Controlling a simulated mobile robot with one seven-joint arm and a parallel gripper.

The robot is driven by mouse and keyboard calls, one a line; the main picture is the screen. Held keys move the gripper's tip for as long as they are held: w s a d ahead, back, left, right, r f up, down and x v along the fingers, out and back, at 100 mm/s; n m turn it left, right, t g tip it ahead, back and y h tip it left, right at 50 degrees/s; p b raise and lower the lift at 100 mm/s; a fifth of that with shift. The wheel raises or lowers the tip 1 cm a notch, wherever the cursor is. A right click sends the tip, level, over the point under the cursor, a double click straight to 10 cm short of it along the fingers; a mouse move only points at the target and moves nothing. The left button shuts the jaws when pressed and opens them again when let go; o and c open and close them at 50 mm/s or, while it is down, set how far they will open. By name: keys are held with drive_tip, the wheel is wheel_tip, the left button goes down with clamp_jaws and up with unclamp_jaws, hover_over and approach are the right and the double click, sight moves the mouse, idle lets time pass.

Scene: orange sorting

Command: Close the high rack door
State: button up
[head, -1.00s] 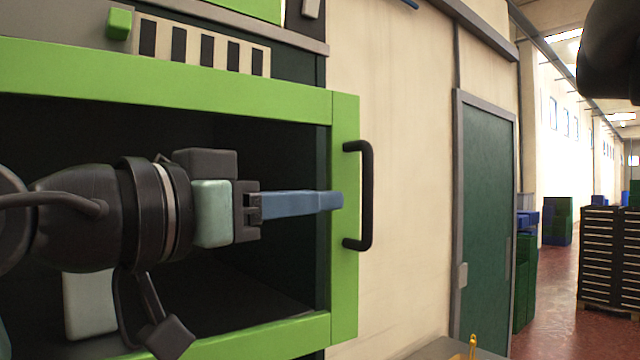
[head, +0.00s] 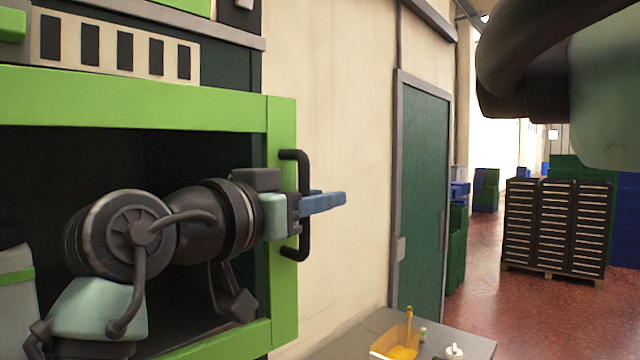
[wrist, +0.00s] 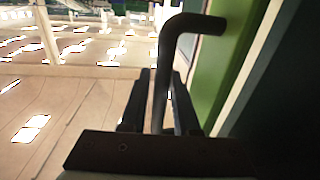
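The green-framed rack door (head: 283,250) stands at the left in the head view, with a dark area inside its frame. I cannot tell exactly how far it is swung. Its black bar handle (head: 303,165) is on the right edge. My gripper (head: 335,200) is level with the middle of the handle, its blue fingers reaching past the bar. In the wrist view, the handle (wrist: 182,22) runs down between the two dark fingers of my gripper (wrist: 162,78). The fingers are apart, one on each side of the bar. Whether they touch it is unclear.
A beige wall and a dark green door (head: 425,190) are right of the rack. A grey table (head: 365,335) with a yellow container (head: 398,345) is low in front. Black drawer stacks (head: 555,225) stand farther right on the red floor.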

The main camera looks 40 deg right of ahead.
drive_tip(key=shift+w+d, duration=0.1)
drive_tip(key=shift+d, duration=0.15)
clamp_jaws()
idle(1.4)
